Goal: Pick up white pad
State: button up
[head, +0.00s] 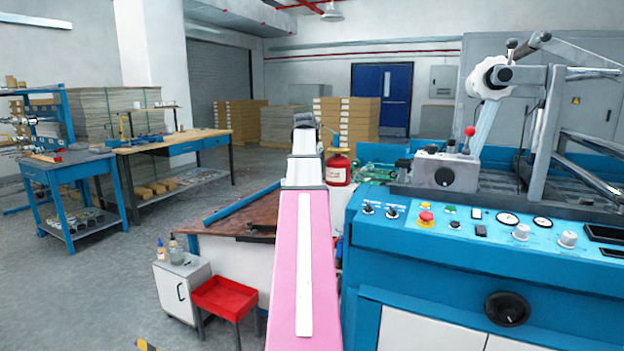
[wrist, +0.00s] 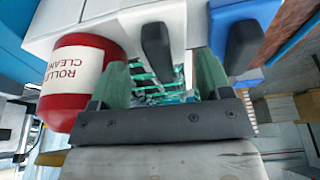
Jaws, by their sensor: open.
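A white block with a dark grip, which looks like the white pad (wrist: 125,15), is at the top of the wrist view. Its dark grip (wrist: 160,55) points down into the space between my fingers. My gripper (wrist: 160,75) is open, with greenish fingers on either side and nothing held. I cannot tell whether the fingers touch the grip. In the head view my gripper (head: 305,122) is at the far end of my pink arm, and I cannot make out the white pad there.
A red roller-cleaner can (wrist: 85,75) stands close left of my fingers; it also shows in the head view (head: 339,170). A blue block (wrist: 225,12) with a dark grip is just right of the white one. A blue machine (head: 430,235) fills the right.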

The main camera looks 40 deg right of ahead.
jog(key=x, duration=0.3)
jog(key=shift+f, duration=0.3)
jog(key=shift+c, duration=0.3)
jog(key=c, duration=0.6)
jog(key=shift+c, duration=0.2)
jog(key=shift+r, duration=0.15)
jog(key=shift+r, duration=0.55)
notch_tip(320, 180, up, 2)
jog(key=shift+w+r, duration=0.1)
jog(key=shift+r, duration=0.1)
jog(key=s+a+r, duration=0.5)
jog(key=a+r, duration=0.2)
jog(key=a, duration=0.3)
jog(key=shift+a, duration=0.25)
